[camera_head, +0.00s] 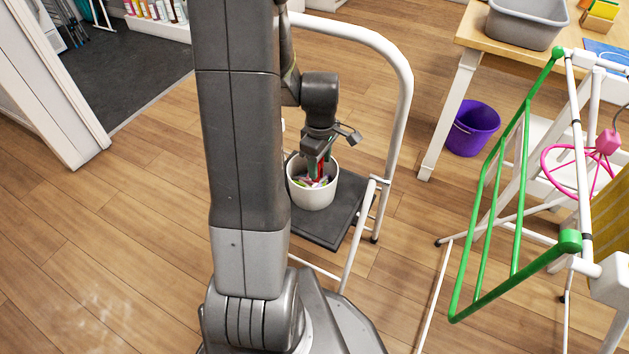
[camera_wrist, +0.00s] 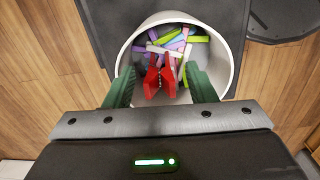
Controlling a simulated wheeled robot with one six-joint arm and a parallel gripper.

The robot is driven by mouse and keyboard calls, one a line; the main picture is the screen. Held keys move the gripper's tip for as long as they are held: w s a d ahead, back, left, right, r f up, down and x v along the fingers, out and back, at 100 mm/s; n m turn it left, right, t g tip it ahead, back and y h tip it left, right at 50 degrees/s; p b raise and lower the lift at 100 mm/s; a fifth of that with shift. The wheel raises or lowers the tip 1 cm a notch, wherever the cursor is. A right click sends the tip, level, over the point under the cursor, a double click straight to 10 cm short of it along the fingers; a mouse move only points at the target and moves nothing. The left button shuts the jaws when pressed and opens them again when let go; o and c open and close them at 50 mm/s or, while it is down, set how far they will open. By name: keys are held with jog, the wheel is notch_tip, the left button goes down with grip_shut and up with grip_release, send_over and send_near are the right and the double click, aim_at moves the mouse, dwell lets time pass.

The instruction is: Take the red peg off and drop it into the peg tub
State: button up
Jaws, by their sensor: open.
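The peg tub is a white round pot (camera_head: 312,197) with several coloured pegs inside; its rim also shows in the wrist view (camera_wrist: 232,65). My gripper (camera_head: 319,166) points down over the tub's mouth, its green fingers apart. The red peg (camera_wrist: 153,86) lies between the two open fingers in the wrist view, with a gap on both sides. It appears within the tub's opening, over the other pegs. I cannot tell if it rests on them. In the head view only a bit of red shows near the fingers.
The tub stands on a dark platform (camera_head: 322,232) with a white tubular rail (camera_head: 405,95) around it. A drying rack with green bars (camera_head: 485,195) stands at the right. A purple bucket (camera_head: 473,130) is near the wooden table (camera_head: 470,40). The floor at the left is clear.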

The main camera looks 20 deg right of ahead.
notch_tip(320, 180, up, 7)
jog(key=shift+r+p, duration=0.2)
jog(key=shift+p, duration=0.9)
jog(key=shift+f, duration=0.1)
notch_tip(320, 180, down, 8)
jog(key=b, duration=0.3)
notch_tip(320, 180, up, 4)
jog(key=p, duration=0.3)
jog(key=shift+p, duration=0.35)
jog(key=shift+r+p, duration=0.9)
jog(key=shift+r, duration=0.35)
jog(key=shift+f, duration=0.1)
